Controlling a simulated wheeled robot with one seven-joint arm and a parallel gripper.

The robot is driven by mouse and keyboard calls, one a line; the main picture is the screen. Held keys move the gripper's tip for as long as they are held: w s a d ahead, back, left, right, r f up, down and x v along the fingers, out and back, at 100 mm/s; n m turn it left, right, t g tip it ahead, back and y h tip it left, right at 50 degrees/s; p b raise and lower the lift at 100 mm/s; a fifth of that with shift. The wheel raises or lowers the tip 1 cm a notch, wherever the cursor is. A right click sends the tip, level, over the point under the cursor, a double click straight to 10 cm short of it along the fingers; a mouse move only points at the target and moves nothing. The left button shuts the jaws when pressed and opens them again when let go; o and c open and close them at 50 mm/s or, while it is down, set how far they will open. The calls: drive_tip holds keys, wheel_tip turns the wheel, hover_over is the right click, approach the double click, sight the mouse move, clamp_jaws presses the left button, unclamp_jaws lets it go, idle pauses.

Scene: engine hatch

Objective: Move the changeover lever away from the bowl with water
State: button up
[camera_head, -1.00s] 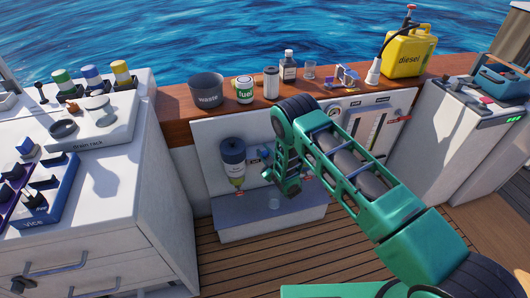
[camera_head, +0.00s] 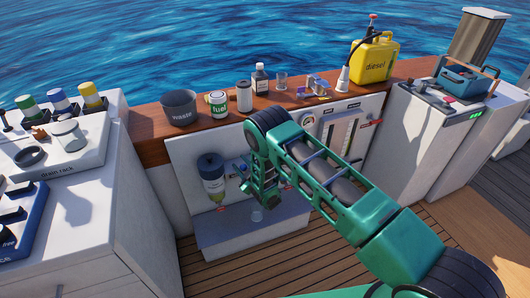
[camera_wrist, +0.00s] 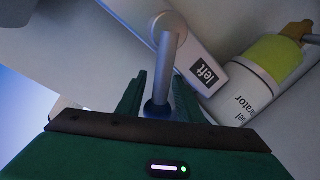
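The fuel separator panel (camera_head: 190,150) carries a bowl with a dark blue top and yellowish fuel (camera_head: 214,184) on its left side. A bowl with yellow-green content (camera_wrist: 272,58) shows at the right in the wrist view, beside a white part labelled "left" (camera_wrist: 209,73). The grey changeover lever (camera_wrist: 166,52) has a blue end between the two green fingers of my gripper (camera_wrist: 157,88). In the head view my gripper (camera_head: 262,190) is in front of the panel, right of the left bowl. I cannot tell whether the fingers press the lever. The panel behind my gripper is hidden.
A waste pot (camera_head: 180,108), a fuel can (camera_head: 218,104), bottles and a yellow diesel can (camera_head: 375,60) stand on the wooden ledge above. A white cabinet with a drain rack (camera_head: 60,160) is at the left. A grey shelf (camera_head: 225,232) juts out below the panel.

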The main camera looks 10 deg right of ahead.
drive_tip(key=d+m, duration=0.2)
drive_tip(key=shift+w+r+m+y, duration=0.2)
drive_tip(key=shift+r+m+y, duration=0.1)
drive_tip(key=shift+m, duration=0.1)
drive_tip(key=m, duration=0.1)
drive_tip(key=d+m, duration=0.1)
drive_tip(key=d+m+t, duration=0.1)
drive_tip(key=shift+w+d+r+m, duration=0.15)
drive_tip(key=shift+w+r+m, duration=0.1)
drive_tip(key=shift+r+m, duration=0.05)
drive_tip(key=v, duration=1)
drive_tip(key=w+d+r+m+g+h, duration=0.2)
drive_tip(key=w+d+r+h, duration=0.1)
drive_tip(key=d+r, duration=0.4)
drive_tip(key=w+d+r+m+g+h, duration=0.1)
drive_tip(key=d+r+h, duration=0.4)
drive_tip(key=d, duration=0.8)
drive_tip(key=shift+w+r+m+g, duration=0.4)
drive_tip(key=shift+w+r+m, duration=0.5)
drive_tip(key=shift+r, duration=0.9)
drive_tip(key=shift+w, duration=0.1)
